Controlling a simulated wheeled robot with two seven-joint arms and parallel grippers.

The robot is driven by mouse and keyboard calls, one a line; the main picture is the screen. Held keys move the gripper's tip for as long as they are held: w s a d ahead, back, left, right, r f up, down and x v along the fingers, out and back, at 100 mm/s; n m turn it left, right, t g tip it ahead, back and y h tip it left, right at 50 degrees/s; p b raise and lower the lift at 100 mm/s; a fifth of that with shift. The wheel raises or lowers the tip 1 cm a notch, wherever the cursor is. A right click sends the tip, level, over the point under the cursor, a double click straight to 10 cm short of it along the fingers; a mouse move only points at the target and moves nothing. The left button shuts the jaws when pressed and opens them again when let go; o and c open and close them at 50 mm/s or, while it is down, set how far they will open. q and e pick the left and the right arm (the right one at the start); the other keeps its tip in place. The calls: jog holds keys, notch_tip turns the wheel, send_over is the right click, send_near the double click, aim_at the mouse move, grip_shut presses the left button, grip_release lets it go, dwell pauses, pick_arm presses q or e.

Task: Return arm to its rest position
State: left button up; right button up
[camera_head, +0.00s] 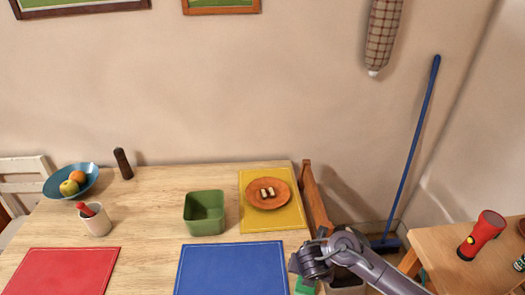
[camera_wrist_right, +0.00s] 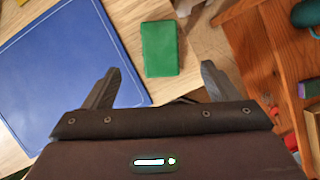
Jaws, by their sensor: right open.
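My right arm comes in from the lower right in the head view. Its gripper (camera_head: 308,262) is over the table's right edge, beside the blue mat. In the right wrist view the two fingers of the right gripper (camera_wrist_right: 157,88) are spread wide with nothing between them. A green block (camera_wrist_right: 160,48) lies on the table ahead of the fingertips, apart from them. In the head view it (camera_head: 305,286) is partly hidden under the gripper. My left gripper is in neither view.
The table holds a blue mat (camera_head: 232,270), a red mat (camera_head: 65,270), a yellow mat (camera_head: 290,217) with an orange plate (camera_head: 260,203), a green bin (camera_head: 204,223), a cup (camera_head: 96,224) and a fruit bowl (camera_head: 88,190). A side table (camera_head: 450,245) with a red flashlight (camera_head: 483,234) stands right.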

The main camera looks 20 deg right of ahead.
jog(key=s+a+r+m+y, duration=0.2)
jog(key=s+a+r+m, duration=0.25)
jog(key=a+m, duration=0.55)
jog(key=s+d+r+m+y, duration=0.1)
jog(key=s+r+m, duration=0.3)
jog(key=m, duration=0.5)
jog(key=s+d+r+m, duration=0.2)
jog(key=s+r+m, duration=0.1)
jog(key=m, duration=0.5)
notch_tip(320, 180, down, 33)
jog(key=s+g+b, duration=0.2)
jog(key=b, duration=0.2)
jog(key=s+d+f+b, duration=0.2)
jog(key=s+d+f, duration=0.1)
jog(key=s+f, duration=1.6)
notch_tip(320, 180, down, 2)
jog(key=shift+s+d+f+n+g, duration=0.1)
jog(key=shift+s+d+n+g, duration=0.1)
jog(key=shift+s+n+g, duration=0.15)
jog(key=shift+w, duration=0.1)
